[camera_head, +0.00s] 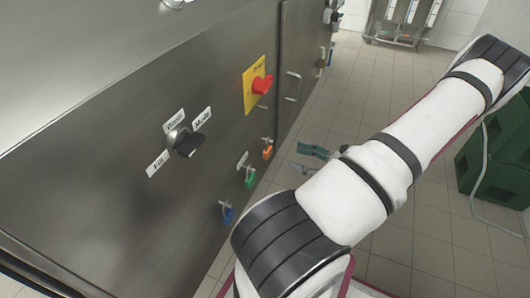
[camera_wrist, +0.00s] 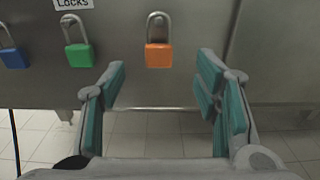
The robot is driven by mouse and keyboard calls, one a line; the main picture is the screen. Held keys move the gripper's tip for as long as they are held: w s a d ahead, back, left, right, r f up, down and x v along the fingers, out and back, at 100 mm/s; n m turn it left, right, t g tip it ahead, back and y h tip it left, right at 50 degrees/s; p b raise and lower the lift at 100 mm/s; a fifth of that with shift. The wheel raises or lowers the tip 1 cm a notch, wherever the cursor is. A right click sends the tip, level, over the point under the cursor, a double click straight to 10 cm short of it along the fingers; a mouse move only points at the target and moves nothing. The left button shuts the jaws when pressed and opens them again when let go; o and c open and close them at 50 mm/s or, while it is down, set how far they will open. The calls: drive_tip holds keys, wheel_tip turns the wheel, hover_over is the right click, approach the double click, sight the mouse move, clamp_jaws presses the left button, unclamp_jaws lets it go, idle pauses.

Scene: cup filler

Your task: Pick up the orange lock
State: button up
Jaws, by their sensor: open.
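The orange lock (camera_head: 267,152) hangs by its silver shackle on the steel front of the machine, below the red and yellow switch. In the wrist view the orange lock (camera_wrist: 159,55) is upright at the top centre, in line with the gap between my fingers. My gripper (camera_wrist: 162,90) is open and empty, with teal pads on both fingers, and stays apart from the lock. In the head view my gripper (camera_head: 308,160) shows partly behind my arm, to the right of the lock.
A green lock (camera_wrist: 79,54) and a blue lock (camera_wrist: 13,57) hang left of the orange one. Green crates (camera_head: 495,160) stand at right. The tiled floor between is clear.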

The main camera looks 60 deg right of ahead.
sight(270, 150)
drive_tip(key=w+b, duration=0.1)
drive_tip(key=w, duration=0.5)
drive_tip(key=w+a+b, duration=0.1)
drive_tip(key=w, duration=0.2)
drive_tip(key=shift+f+b, duration=0.3)
drive_tip(key=shift+f, duration=0.05)
drive_tip(key=c, duration=1.3)
